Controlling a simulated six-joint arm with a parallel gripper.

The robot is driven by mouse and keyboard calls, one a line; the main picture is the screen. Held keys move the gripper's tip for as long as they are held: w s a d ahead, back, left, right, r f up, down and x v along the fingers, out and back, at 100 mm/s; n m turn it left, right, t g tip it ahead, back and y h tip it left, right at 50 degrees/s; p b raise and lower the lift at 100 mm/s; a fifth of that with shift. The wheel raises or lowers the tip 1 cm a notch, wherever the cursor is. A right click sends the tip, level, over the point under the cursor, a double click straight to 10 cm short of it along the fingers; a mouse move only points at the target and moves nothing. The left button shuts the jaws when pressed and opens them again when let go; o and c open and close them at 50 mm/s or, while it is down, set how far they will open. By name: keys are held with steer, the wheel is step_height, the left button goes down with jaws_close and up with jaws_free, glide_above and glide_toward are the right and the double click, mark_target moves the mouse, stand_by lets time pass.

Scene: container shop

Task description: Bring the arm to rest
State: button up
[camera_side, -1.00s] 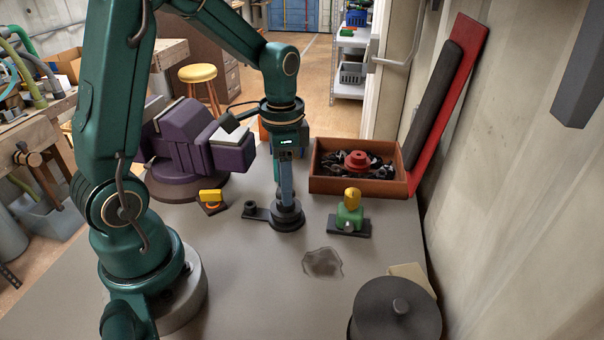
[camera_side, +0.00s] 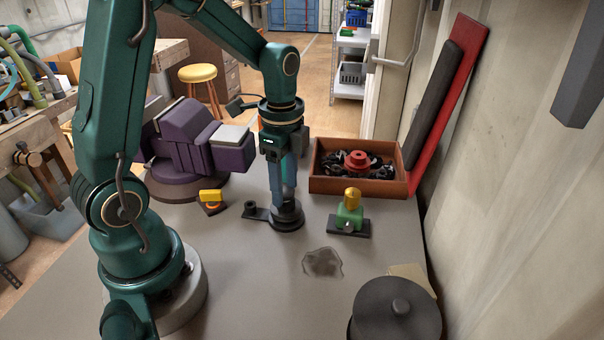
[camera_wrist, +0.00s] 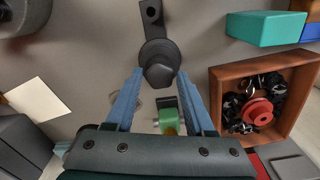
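My gripper (camera_side: 284,200) points straight down over a black round fixture (camera_side: 287,217) that has a short side arm, on the grey bench top. In the wrist view, the two blue fingers of my gripper (camera_wrist: 160,70) are spread apart. The dark raised top of the fixture (camera_wrist: 160,74) lies between the fingertips, with narrow gaps at its sides. I cannot tell how far the tips are above the bench. Nothing is visibly held.
A green fitting with a yellow top (camera_side: 350,212) stands close at right. An open brown tray (camera_side: 328,187) holds black parts and a red ring. A purple vise (camera_side: 190,150) is at left, by a small yellow-orange piece (camera_side: 211,199). A dark lidded pot (camera_side: 395,315) is at front right.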

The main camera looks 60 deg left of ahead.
steer(key=shift+o, duration=0.9)
steer(key=shift+r, duration=3.05)
steer(key=shift+d, duration=0.1)
steer(key=s+d+r+n+t, duration=0.3)
steer(key=s+d+n+t, duration=0.2)
steer(key=s+d+n, duration=0.2)
steer(key=s+n, duration=0.2)
steer(key=n, duration=0.2)
steer(key=shift+s+r+n+t, duration=0.15)
steer(key=shift+r+n+t, duration=0.15)
steer(key=shift+r+n, duration=0.1)
